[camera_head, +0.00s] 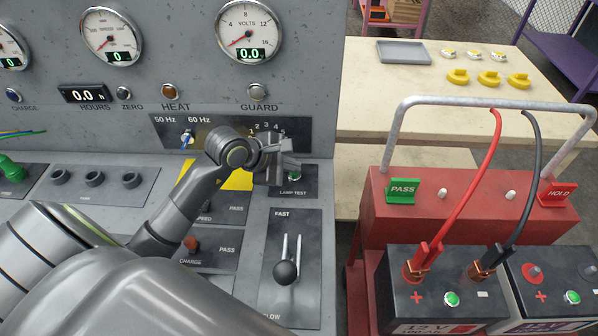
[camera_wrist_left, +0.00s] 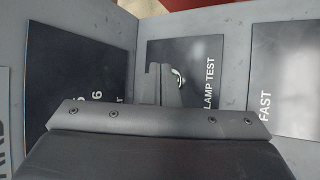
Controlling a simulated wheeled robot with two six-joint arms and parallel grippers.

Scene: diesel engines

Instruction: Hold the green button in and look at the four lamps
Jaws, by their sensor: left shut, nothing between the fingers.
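The small green button (camera_head: 296,179) sits on the LAMP TEST plate (camera_head: 293,192) at the right end of the sloped panel. In the left wrist view the button's bright metal rim (camera_wrist_left: 179,76) shows beside the fingertips, partly hidden by them. My left gripper (camera_head: 289,161) is shut and empty, right at the button; I cannot tell whether it touches or presses it. On the upright panel are round indicators: blue CHARGE (camera_head: 13,95), orange-brown HEAT (camera_head: 169,91) and greyish GUARD (camera_head: 257,92). None looks clearly lit. My right gripper is not in view.
A black-knobbed FAST lever (camera_head: 286,272) stands below the LAMP TEST plate. A rotary selector plate lies behind my left gripper. To the right is a red cart (camera_head: 450,235) with batteries and cables. A bench (camera_head: 395,115) holds a grey tray and yellow parts.

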